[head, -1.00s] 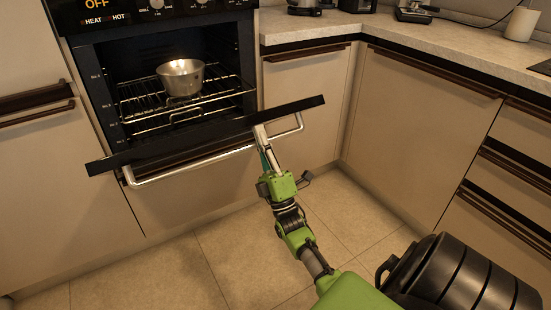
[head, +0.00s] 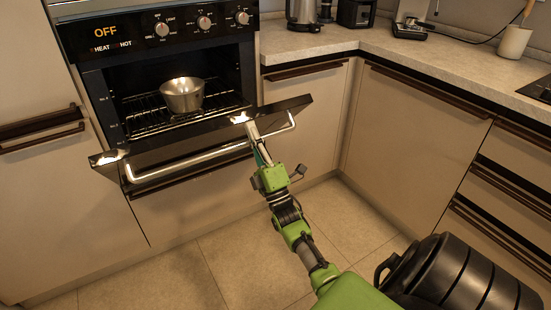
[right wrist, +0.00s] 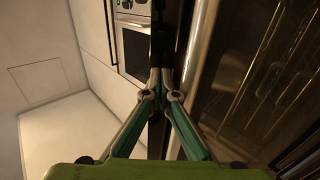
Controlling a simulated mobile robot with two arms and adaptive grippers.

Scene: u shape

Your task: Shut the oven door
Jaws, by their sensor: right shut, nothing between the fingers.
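The oven door (head: 205,135) is hinged at the bottom and stands part-way open, tilted outward, with its long metal handle (head: 190,164) on the outer side. My right gripper (head: 250,127) is shut and empty. Its fingertips are at the door's upper edge, right of the middle, by the handle; I cannot tell whether they press on it. The right wrist view shows the closed fingers (right wrist: 160,78) beside a long pale bar and a dark, glossy panel. The oven cavity (head: 130,85) is still visible above the door. My left gripper is not in view.
A metal pot (head: 182,95) sits on the wire rack (head: 145,108) inside the oven. The oven's control panel (head: 160,30) is above. Cabinets and a countertop (head: 420,60) run along the right. The floor (head: 200,270) in front is clear.

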